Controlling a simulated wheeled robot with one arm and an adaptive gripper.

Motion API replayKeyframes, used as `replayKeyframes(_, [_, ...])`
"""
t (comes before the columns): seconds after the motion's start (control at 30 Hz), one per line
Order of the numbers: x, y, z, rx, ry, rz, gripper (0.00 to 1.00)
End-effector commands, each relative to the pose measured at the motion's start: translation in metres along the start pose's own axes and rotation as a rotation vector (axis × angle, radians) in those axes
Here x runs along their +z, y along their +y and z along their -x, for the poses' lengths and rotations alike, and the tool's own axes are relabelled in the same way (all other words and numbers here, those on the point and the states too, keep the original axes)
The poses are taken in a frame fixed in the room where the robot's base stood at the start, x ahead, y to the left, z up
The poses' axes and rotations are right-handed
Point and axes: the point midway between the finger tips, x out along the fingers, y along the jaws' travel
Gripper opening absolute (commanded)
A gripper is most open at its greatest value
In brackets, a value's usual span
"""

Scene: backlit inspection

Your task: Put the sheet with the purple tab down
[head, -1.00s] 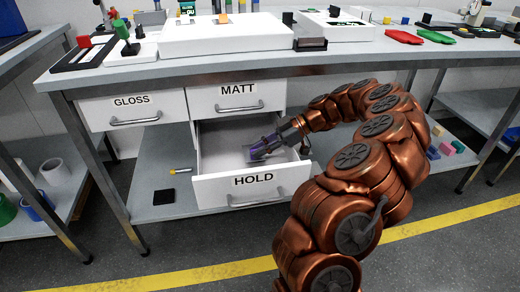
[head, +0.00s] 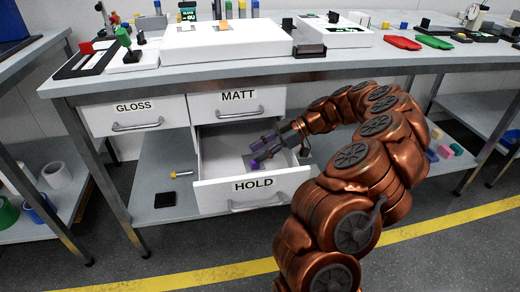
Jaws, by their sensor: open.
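The HOLD drawer (head: 252,188) is pulled out below the bench. My gripper (head: 261,151) reaches into it from the right, low over the drawer floor, with its jaws apart. Purple shows in two places at the jaws, an upper patch and a lower one. I cannot tell which purple is tab and which is finger. A small grey flat patch, apparently the sheet (head: 247,158), lies in the drawer beside the lower purple patch. My gripper hides most of it.
The GLOSS drawer (head: 133,116) and the MATT drawer (head: 238,103) are shut. The open drawer's front wall stands before my gripper. The drawer floor's left part is clear.

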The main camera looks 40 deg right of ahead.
Motion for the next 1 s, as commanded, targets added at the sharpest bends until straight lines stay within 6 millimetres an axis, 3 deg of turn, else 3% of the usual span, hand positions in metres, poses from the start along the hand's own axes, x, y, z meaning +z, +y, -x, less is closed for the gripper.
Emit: replayKeyframes(1.0, [-0.001,0.0,0.113,0.001,-0.001,-0.002,0.43])
